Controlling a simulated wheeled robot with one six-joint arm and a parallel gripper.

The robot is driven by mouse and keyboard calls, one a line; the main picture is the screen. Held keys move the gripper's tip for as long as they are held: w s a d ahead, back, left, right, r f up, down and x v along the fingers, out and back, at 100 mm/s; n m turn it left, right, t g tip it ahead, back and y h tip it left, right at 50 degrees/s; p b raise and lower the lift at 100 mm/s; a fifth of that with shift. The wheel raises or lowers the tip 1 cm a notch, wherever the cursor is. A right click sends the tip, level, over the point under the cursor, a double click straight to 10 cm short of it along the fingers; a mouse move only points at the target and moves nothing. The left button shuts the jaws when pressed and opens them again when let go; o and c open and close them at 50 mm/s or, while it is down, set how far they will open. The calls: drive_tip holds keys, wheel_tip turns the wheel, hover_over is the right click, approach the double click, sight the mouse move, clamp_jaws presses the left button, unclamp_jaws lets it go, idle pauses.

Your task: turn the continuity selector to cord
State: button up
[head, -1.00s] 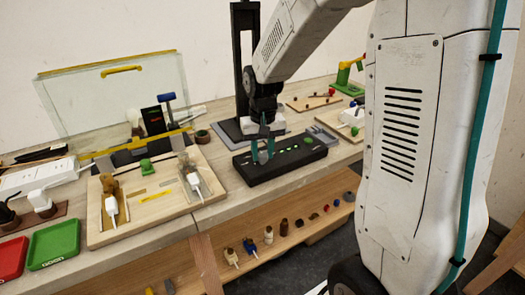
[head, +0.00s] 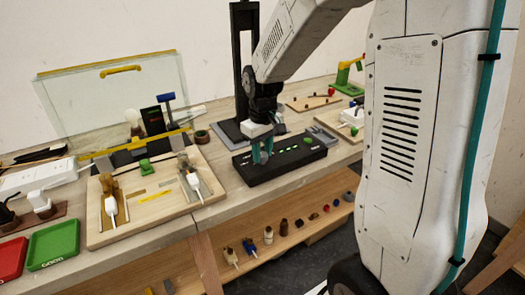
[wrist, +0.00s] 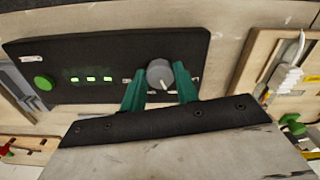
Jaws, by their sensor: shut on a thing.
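The continuity selector is a round grey knob (wrist: 160,74) with a pale pointer line, on the right part of a black box (wrist: 110,92) in the wrist view. The pointer slants toward the lower right of that view. My gripper (wrist: 159,69) has its green fingers on either side of the knob and is shut on it. Small labels flank the knob, too small to read. In the head view, the black box (head: 290,163) lies on the bench and my gripper (head: 262,151) reaches down onto its left end, hiding the knob.
The box has a green button (wrist: 43,82) and three lit green windows (wrist: 91,78). A wooden board (head: 150,208) with white-plugged cords lies left of it. A green tray (head: 53,245) and a red tray (head: 11,257) are farther left. A shelf (head: 270,255) with small parts runs below.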

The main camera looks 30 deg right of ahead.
sight(262, 155)
drive_tip(key=shift+r, duration=0.1)
drive_tip(key=o, duration=1)
drive_tip(key=shift+c, duration=0.2)
wheel_tip(262, 155, up, 8)
drive_tip(key=shift+f, duration=0.1)
drive_tip(key=s+a+r+m, duration=0.1)
drive_tip(key=s+a+r, duration=0.1)
drive_tip(key=s, duration=1)
drive_tip(key=s+a+r+m+t, duration=0.1)
drive_tip(key=s+a+r, duration=0.2)
drive_tip(key=s, duration=1)
drive_tip(key=shift+s+a+r, duration=0.2)
drive_tip(key=shift+s+r, duration=0.1)
